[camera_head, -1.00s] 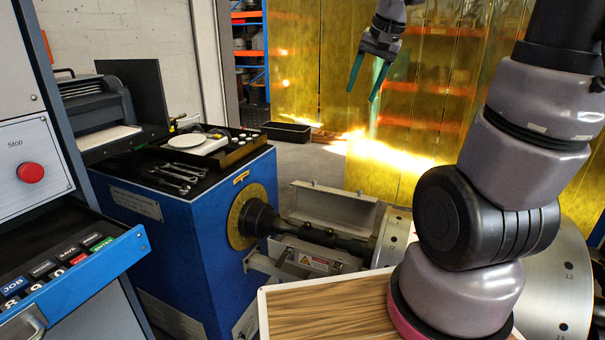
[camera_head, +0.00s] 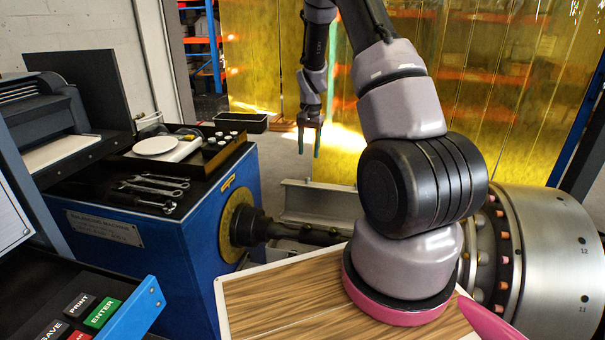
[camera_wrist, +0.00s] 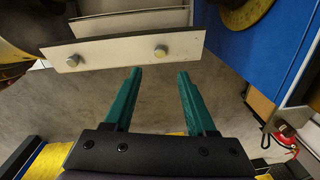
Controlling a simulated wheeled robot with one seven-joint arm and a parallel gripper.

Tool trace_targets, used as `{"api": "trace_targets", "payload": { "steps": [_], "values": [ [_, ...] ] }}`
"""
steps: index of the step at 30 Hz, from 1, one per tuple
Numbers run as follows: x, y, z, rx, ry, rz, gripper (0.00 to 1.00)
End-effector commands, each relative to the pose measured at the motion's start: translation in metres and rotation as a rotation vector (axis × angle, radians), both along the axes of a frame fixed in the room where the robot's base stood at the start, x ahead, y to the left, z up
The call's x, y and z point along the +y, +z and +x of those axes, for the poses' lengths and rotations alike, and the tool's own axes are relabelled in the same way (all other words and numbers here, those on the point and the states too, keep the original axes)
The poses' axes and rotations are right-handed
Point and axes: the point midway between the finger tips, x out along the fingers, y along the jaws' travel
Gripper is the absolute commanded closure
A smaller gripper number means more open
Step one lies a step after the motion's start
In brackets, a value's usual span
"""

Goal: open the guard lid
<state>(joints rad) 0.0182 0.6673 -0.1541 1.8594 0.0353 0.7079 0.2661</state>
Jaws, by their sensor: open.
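The guard is a light grey, trough-like metal cover (camera_head: 322,203) around the dark shaft (camera_head: 285,232), between the blue machine and the big steel rotor. Its raised back wall stands behind the shaft; my arm hides its right part. My gripper (camera_head: 309,143) is open and empty, fingers down, above and behind this wall in the picture. In the wrist view a pale plate with two bolt heads (camera_wrist: 110,52), seemingly part of the guard, lies just beyond the teal fingertips (camera_wrist: 160,75). I see no contact. I cannot tell for sure which part is the lid.
The blue balancing machine (camera_head: 120,275) stands left, with wrenches (camera_head: 150,188) and a tray holding a white disc (camera_head: 156,146) on top. The steel rotor (camera_head: 555,260) is at right. A wood-topped surface (camera_head: 270,305) is in front. Grey floor (camera_wrist: 225,100) is free below the gripper.

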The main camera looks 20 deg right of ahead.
Motion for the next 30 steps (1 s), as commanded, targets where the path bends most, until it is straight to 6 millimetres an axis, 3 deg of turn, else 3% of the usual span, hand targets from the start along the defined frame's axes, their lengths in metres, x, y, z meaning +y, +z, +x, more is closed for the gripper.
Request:
{"api": "trace_targets", "payload": {
  "steps": [15, 28, 29, 30],
  "values": [
    [0.003, -0.087, 0.001, 0.003, -0.001, 0.001, 0.44],
    [0.003, -0.099, 0.002, 0.000, 0.000, 0.001, 0.44],
    [0.003, -0.099, 0.002, 0.000, 0.000, 0.001, 0.47],
    [0.003, -0.099, 0.002, 0.000, 0.000, 0.001, 0.63]
  ]
}}
